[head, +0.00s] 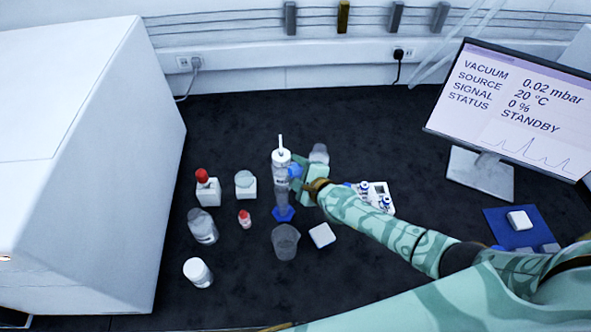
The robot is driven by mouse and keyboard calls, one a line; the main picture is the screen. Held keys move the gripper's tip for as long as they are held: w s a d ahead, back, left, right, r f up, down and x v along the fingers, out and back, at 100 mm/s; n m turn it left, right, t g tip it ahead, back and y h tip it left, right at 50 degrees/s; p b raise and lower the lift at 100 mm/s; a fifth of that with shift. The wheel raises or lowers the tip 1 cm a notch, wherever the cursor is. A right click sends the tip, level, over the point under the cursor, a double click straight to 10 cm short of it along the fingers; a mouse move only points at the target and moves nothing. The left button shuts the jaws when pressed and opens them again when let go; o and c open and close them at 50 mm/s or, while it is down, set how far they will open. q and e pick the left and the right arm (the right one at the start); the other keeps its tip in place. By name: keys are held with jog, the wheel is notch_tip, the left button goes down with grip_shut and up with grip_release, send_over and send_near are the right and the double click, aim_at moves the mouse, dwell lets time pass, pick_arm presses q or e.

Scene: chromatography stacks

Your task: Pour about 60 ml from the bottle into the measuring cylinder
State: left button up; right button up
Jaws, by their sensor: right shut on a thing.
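A clear bottle (281,170) with a white cap, a thin upright spout and a dark-lettered label is upright near the middle of the bench. The measuring cylinder (283,200), clear with a blue foot (284,214), stands just in front of it in the picture, and the two overlap. My right gripper (294,175) reaches in from the right and is shut at the bottle's right side, at label height. The fingertips are small and partly hidden. I cannot tell whether the bottle is lifted, and no liquid level can be read. My left gripper is out of view.
An empty-looking beaker (285,243) and a white block (322,235) stand in front. Several bottles are to the left, one red-capped (203,176). A glass vessel (319,153) and a white vial rack (380,190) are near my right arm. A monitor (510,100) stands at right.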

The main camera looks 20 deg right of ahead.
jog(key=shift+f, duration=0.15)
dwell(0.3)
jog(key=shift+a+f+n+b, duration=0.1)
jog(key=shift+f+n+b, duration=0.3)
jog(key=shift+b, duration=0.2)
jog(key=shift+r+t, duration=0.1)
jog(key=shift+t, duration=0.2)
jog(key=shift+n+h, duration=0.3)
jog(key=shift+n, duration=0.1)
jog(key=shift+r+n+t, duration=0.25)
jog(key=shift+n+t, duration=0.25)
jog(key=shift+s, duration=0.1)
